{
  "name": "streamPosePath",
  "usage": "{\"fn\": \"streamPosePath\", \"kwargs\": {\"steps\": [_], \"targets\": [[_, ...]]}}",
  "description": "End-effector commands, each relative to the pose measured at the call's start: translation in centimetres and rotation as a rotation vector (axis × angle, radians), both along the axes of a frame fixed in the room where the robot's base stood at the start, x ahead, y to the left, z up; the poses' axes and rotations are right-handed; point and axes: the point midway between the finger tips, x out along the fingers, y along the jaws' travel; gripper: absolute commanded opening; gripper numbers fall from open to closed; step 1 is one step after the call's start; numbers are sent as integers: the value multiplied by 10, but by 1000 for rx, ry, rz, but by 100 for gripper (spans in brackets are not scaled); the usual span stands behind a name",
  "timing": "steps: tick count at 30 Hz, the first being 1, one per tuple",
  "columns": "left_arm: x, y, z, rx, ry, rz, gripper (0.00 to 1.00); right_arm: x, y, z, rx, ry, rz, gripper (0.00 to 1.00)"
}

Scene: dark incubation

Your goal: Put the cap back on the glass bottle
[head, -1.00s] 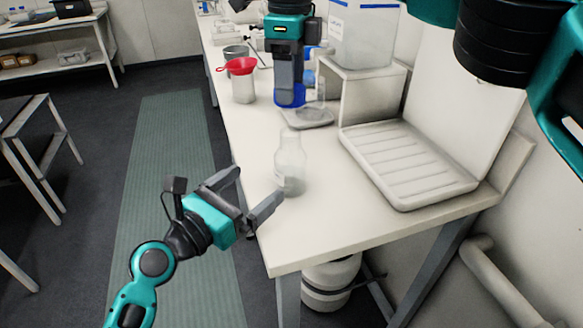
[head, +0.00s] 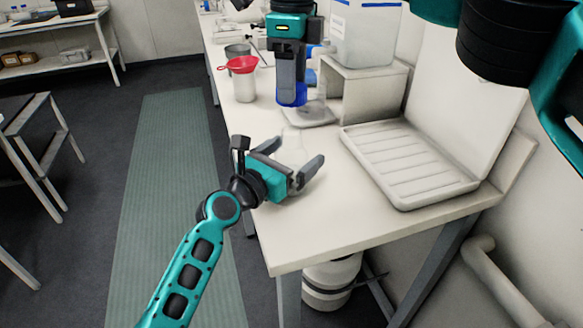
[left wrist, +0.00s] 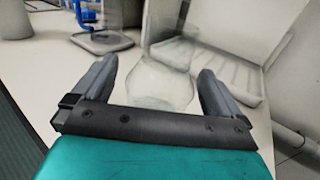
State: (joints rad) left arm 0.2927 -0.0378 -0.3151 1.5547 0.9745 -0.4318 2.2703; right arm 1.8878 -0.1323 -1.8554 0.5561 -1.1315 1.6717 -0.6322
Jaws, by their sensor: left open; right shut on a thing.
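The clear glass bottle (head: 293,143) stands upright on the bench, partly hidden behind my left gripper. My left gripper (head: 297,156) is open, with its fingers on either side of the bottle. In the left wrist view the bottle (left wrist: 160,84) is between the two open fingers, with gaps visible at both sides. My right gripper (head: 289,88) points down above the bench, behind the bottle. It is shut on the blue cap (head: 293,97), which is held apart from the bottle.
A ribbed white tray (head: 410,203) with an upright back panel lies to the right of the bottle. A flat grey plate (head: 318,118) is behind the bottle. The bench front is clear.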

Motion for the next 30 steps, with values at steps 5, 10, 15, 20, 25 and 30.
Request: {"fn": "streamPosePath", "kwargs": {"steps": [5,10,15,20,25,30], "targets": [[1,-1,0,0,0,0,100,0,0,0,0,0,0,27],[0,-1,0,0,0,0,93,0,0,0,0,0,0,27],[0,0,0,1,1,0,77,0,0,0,0,0,0,27],[0,0,0,1,1,0,62,0,0,0,0,0,0,27],[0,0,-1,1,1,0,45,0,0,0,0,0,0,27],[0,0,-1,1,1,0,29,0,0,0,0,0,0,27]]}}
